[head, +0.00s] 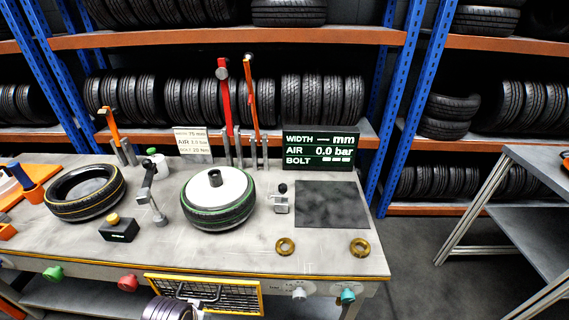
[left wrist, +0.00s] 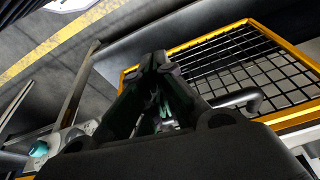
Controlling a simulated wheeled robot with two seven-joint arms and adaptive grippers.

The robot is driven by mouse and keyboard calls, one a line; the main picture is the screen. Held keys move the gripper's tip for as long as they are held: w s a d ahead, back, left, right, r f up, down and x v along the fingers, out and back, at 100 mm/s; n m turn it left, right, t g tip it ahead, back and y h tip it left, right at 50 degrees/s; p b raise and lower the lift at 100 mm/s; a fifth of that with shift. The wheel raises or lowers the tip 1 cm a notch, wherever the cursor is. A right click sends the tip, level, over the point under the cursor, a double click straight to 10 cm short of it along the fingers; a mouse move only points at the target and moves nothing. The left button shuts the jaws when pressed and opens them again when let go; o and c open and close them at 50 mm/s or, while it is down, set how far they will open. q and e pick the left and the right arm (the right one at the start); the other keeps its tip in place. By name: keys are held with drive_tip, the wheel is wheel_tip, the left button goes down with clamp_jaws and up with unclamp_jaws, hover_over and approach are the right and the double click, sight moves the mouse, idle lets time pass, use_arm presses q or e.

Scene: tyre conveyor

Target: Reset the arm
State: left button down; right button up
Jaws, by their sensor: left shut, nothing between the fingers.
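My left gripper (left wrist: 160,62) shows in the left wrist view, its dark fingers drawn together at the tips with nothing held. Behind it in that view is a yellow-framed black mesh guard (left wrist: 245,62) with a curved grey handle; whether the fingers touch it I cannot tell. The guard also shows at the bench front in the head view (head: 248,296). My right gripper is in neither view. On the bench, a tyre with a white disc face (head: 218,198) lies flat on the middle station. Another tyre with a yellow line (head: 86,191) lies at left.
The grey bench (head: 325,262) carries a black box with a yellow button (head: 119,229), a dark square pad (head: 332,204), brass rings (head: 285,246) and upright tools (head: 225,100). A display (head: 320,149) reads 0.0 bar. Tyre racks stand behind; a metal table (head: 535,200) stands right, with open floor between.

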use_arm(q)
drive_tip(key=s+f+g, duration=0.1)
drive_tip(key=s+f, duration=0.1)
drive_tip(key=f, duration=1.4)
drive_tip(key=s+f, duration=0.3)
drive_tip(key=f, duration=1.2)
drive_tip(key=s+a+f, duration=0.2)
drive_tip(key=s+f, duration=0.7)
drive_tip(key=s, duration=0.1)
drive_tip(key=s+a+f+g, duration=0.1)
drive_tip(key=s+a+f, duration=0.1)
drive_tip(key=s+f, duration=0.7)
drive_tip(key=shift+s, duration=0.95)
